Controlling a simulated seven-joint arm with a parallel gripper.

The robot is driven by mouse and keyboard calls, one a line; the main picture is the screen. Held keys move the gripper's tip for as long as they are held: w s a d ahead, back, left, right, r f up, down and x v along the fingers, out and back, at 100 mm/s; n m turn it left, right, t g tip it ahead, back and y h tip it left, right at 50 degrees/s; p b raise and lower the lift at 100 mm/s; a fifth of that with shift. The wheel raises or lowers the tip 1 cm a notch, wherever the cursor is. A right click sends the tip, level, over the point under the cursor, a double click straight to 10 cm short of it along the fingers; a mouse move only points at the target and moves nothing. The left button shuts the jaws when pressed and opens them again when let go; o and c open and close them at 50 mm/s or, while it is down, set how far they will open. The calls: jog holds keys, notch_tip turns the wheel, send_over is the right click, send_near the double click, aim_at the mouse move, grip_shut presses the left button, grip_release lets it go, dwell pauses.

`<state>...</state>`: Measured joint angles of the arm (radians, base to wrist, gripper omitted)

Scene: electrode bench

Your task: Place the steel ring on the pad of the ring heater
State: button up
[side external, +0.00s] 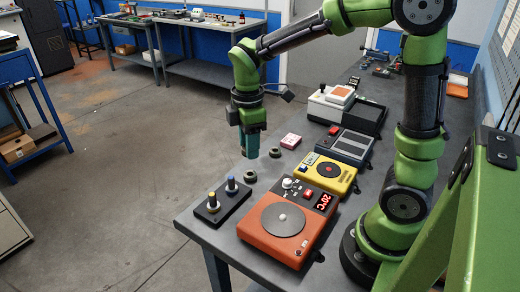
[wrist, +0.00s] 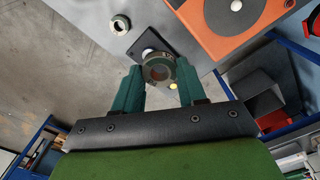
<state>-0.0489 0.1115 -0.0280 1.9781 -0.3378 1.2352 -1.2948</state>
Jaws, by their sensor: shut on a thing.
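My gripper (wrist: 160,82) is shut on a steel ring (wrist: 146,70), held between its green fingertips in the wrist view. In the side view my gripper (side external: 250,155) is in the air above the bench's left edge, and the held ring cannot be made out there. The orange unit (side external: 264,242) with a 20°C display looks like the ring heater. Its round grey pad (side external: 270,228) has a small pale centre and carries no ring. It stands nearer the camera and right of my gripper; its pad also shows at the top of the wrist view (wrist: 225,12).
Loose rings stand on the bench (side external: 250,176) (side external: 275,152). A black plate (side external: 212,214) with blue-topped and yellow-topped posts is left of the orange unit.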

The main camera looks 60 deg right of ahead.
jog(key=s+a+n, duration=0.2)
jog(key=s+a, duration=0.3)
jog(key=s, duration=0.2)
send_over(282, 216)
notch_tip(282, 216, down, 6)
jog(key=shift+s+f, duration=0.1)
jog(key=shift+f, duration=1.95)
jog(key=shift+f, duration=0.1)
jog(key=o, duration=1.1)
